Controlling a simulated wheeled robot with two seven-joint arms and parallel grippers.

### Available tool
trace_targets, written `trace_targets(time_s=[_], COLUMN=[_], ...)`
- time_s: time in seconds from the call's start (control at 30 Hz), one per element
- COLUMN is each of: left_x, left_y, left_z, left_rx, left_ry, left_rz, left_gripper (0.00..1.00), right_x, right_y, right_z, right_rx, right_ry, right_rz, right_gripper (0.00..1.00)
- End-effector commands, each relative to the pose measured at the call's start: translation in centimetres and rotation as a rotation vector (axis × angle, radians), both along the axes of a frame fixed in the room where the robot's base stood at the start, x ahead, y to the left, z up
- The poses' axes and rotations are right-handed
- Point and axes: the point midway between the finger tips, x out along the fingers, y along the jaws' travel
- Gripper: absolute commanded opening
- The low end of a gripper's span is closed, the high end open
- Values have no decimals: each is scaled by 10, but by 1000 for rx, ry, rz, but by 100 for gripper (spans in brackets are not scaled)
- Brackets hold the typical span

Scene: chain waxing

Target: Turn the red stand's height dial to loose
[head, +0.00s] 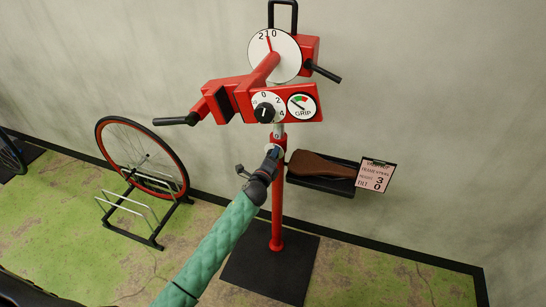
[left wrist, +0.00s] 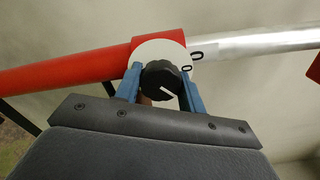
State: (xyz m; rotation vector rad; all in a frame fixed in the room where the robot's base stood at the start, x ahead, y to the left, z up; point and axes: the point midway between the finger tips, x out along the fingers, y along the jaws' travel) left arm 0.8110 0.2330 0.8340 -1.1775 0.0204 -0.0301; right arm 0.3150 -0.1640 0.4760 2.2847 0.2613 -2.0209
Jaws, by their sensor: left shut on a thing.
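The red stand (head: 278,205) rises upright from a dark floor plate. Its height dial (left wrist: 161,80) is a black ridged knob with a white pointer mark, in front of a white disc (left wrist: 165,45) on the red collar. The pointer slants toward the lower right in the left wrist view. My left gripper (left wrist: 163,92) has its blue fingers on both sides of the knob, shut on it. In the head view my left gripper (head: 274,153) is at the collar and mostly hides the dial. Dark marks beside the disc are only partly readable. My right gripper is not in view.
The stand's red clamp head (head: 227,97) carries a numbered knob (head: 265,107), a GRIP gauge (head: 302,107) and a large white disc (head: 287,67). A black tray (head: 325,186) with a brown saddle (head: 318,165) and a card (head: 376,177) juts right. A wheel (head: 143,157) stands left.

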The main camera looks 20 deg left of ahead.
Motion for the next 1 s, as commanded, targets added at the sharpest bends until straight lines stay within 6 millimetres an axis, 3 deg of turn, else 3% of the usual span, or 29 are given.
trace_targets(time_s=[0.5, 1.0], left_x=[0, 0], left_y=[1, 1], left_z=[1, 1], left_rx=[-353, -428], left_ry=[10, 14], left_rz=[2, 1], left_gripper=[17, 17], right_x=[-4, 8], right_y=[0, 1], right_z=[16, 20], right_rx=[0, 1], right_ry=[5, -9], right_rz=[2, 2], right_gripper=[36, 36])
